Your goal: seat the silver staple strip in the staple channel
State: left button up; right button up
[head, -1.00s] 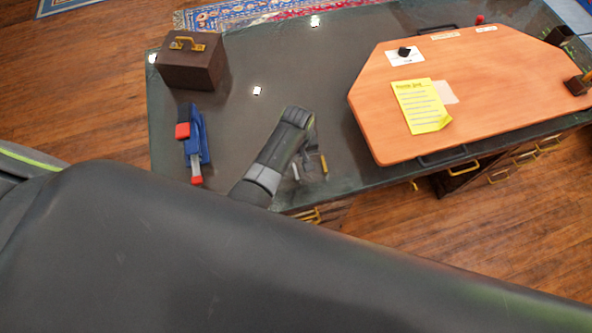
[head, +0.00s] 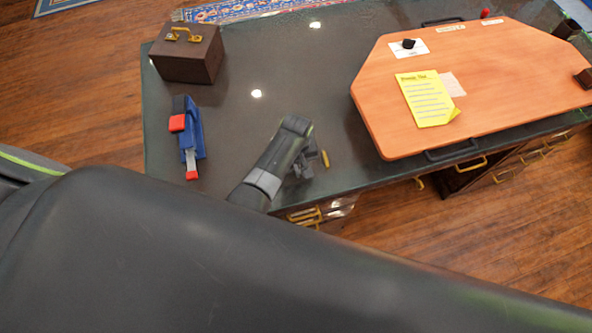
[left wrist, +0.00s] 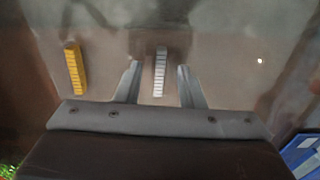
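The silver staple strip (left wrist: 160,72) lies on the dark desk top and shows between the fingers of my left gripper (left wrist: 157,67) in the left wrist view. The fingers are open, with a gap on both sides of the strip. In the head view my left gripper (head: 303,168) is over the desk near its front edge and hides the strip. The blue and red stapler (head: 195,132) is open at the desk's left, with its staple channel (head: 190,157) showing silver toward the red end. A blue part of it (left wrist: 303,157) shows in the left wrist view. My right gripper is out of view.
A gold strip (head: 325,159) lies right of my left gripper, also in the left wrist view (left wrist: 74,70). A brown box (head: 187,58) stands at the back left. An orange board (head: 490,85) with a yellow note (head: 425,98) covers the right. The desk (head: 250,125) between is clear.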

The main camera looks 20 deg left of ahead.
pick_arm(q)
jog(key=shift+f, duration=0.1)
grip_shut()
dwell(0.4)
